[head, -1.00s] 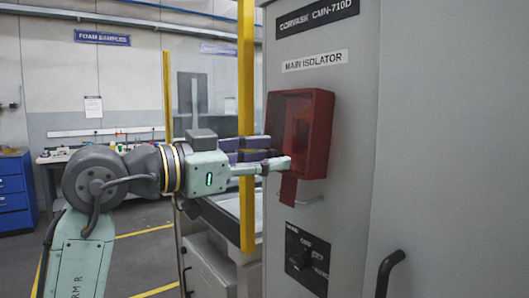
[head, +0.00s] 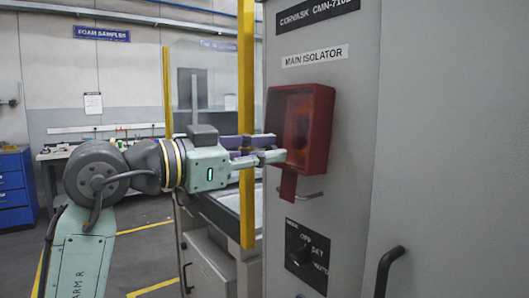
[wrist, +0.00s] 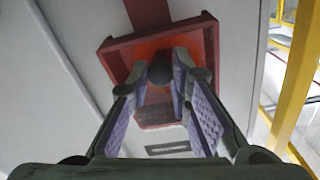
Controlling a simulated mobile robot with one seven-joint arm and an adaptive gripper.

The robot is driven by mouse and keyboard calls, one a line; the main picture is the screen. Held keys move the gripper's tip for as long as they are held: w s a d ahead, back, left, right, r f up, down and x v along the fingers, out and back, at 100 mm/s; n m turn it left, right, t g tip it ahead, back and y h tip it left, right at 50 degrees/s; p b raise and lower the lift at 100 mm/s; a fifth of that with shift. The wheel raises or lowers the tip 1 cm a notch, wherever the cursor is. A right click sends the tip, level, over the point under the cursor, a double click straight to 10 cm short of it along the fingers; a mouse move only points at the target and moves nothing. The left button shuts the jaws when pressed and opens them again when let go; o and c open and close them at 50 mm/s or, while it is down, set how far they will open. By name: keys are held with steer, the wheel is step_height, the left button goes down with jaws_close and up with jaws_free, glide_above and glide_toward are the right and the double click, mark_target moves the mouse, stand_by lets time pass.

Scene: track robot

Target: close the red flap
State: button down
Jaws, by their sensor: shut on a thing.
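The red flap (head: 288,188) hangs down, open, below the front of a red box (head: 318,130) on the grey cabinet. In the wrist view the flap (wrist: 148,14) is at the top, and the box's rim (wrist: 207,50) and orange inside show. My gripper (head: 279,149) reaches in from the left at the box's open front, above the flap and apart from it. In the wrist view my gripper (wrist: 163,72) is shut on a dark round knob (wrist: 160,74) between its fingertips. What the knob joins is hidden.
A larger dark handle (head: 387,270) stands at the lower right. A yellow post (head: 247,190) rises close behind my gripper.

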steer(key=shift+f, duration=0.15)
steer(key=shift+w+d+f+t+h+b, duration=0.35)
steer(key=shift+f+b, duration=0.2)
steer(key=shift+b, duration=0.65)
steer(key=shift+d+h+b, duration=0.25)
steer(key=shift+b, duration=0.1)
steer(key=shift+r, duration=0.1)
steer(key=c, duration=1.5)
jaws_free()
steer(key=shift+w, duration=0.1)
steer(key=shift+o, duration=0.2)
steer(key=shift+a, duration=0.1)
steer(key=v, duration=1.2)
